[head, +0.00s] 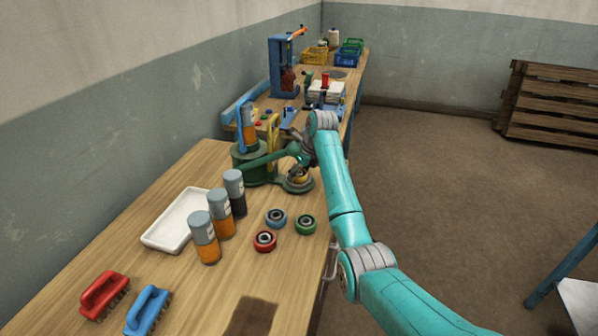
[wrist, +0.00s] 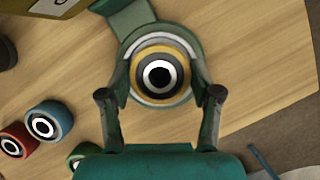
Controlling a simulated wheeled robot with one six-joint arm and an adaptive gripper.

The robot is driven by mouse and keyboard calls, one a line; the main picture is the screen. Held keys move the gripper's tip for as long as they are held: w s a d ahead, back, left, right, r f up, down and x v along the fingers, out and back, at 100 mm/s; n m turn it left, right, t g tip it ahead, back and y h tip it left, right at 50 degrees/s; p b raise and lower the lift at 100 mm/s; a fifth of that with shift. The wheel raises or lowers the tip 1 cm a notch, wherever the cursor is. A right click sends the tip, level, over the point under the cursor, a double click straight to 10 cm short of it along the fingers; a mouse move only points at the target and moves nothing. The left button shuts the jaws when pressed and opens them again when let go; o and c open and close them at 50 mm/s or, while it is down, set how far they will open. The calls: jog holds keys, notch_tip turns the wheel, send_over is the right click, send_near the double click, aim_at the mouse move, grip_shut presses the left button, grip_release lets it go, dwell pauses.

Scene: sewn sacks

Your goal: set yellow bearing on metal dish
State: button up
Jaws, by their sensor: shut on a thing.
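The yellow bearing (wrist: 158,54) is between the two fingers of my gripper (wrist: 159,77) in the wrist view, with its dark ring and white centre facing the camera. It also shows in the head view (head: 299,175), partly hidden by my gripper (head: 301,164). My gripper is shut on it from both sides. The metal dish (head: 297,187) is directly below, at the foot of the green press; its pale rim (wrist: 160,102) shows around the bearing in the wrist view. I cannot tell whether the bearing touches the dish.
A green press (head: 246,165) stands just left of my gripper. Blue (head: 276,218), red (head: 265,241) and green (head: 305,224) bearings lie nearer on the bench. Several orange-and-grey bottles, a white tray (head: 178,220) and two brushes are to the left.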

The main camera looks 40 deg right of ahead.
jog(key=o, duration=1.2)
jog(key=shift+v, duration=5.6)
jog(key=shift+w, duration=0.15)
